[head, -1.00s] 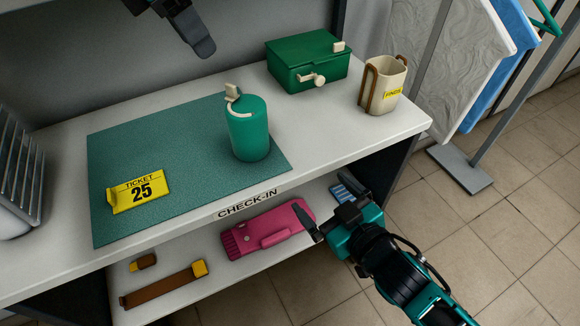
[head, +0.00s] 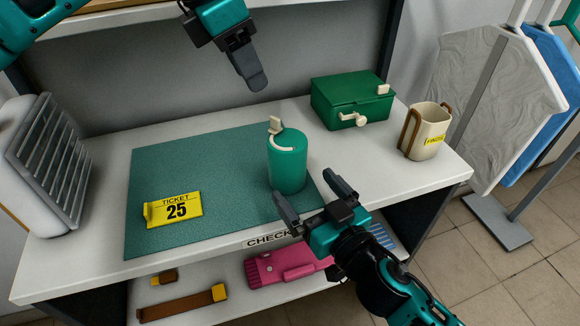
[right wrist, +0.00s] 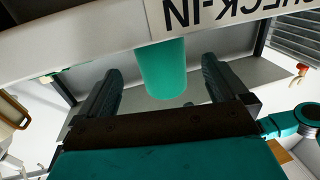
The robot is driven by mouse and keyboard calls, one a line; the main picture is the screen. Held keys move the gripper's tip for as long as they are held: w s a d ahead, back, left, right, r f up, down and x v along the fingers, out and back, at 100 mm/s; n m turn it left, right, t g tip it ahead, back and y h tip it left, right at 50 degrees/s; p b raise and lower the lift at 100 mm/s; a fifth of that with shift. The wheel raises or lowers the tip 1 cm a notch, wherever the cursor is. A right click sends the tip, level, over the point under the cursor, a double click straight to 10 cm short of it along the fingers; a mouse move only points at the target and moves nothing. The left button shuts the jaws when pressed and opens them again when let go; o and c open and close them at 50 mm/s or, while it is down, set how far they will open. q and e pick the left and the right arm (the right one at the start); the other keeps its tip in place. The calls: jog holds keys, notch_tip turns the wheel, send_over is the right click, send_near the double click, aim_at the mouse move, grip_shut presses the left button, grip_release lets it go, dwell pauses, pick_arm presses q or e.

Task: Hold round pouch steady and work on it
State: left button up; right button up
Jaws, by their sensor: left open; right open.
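The round pouch (head: 287,165) is a teal upright cylinder with a cream zipper strip and pull tab at its top. It stands on the right part of the teal mat (head: 215,220). My right gripper (head: 312,198) is open and empty at the counter's front edge, just in front of the pouch, apart from it. In the right wrist view the pouch (right wrist: 163,70) shows beyond and between the two spread fingers (right wrist: 160,90), partly cut off by the counter edge. My left gripper (head: 253,75) hangs open and empty above and behind the pouch, pointing down.
A yellow ticket 25 (head: 174,209) lies on the mat's left. A green box (head: 352,98) and a cream cup (head: 427,130) stand at the back right. A slatted white unit (head: 45,165) is at left. A pink case (head: 285,266) lies on the lower shelf.

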aim_at(287, 162)
jog(key=x, duration=0.7)
jog(key=shift+w+a, duration=0.2)
jog(key=shift+w, duration=0.15)
jog(key=shift+c, duration=0.3)
jog(key=c, duration=0.9)
jog(key=o, duration=0.5)
jog(key=c, duration=0.5)
jog(key=shift+r, duration=0.45)
dwell(0.4)
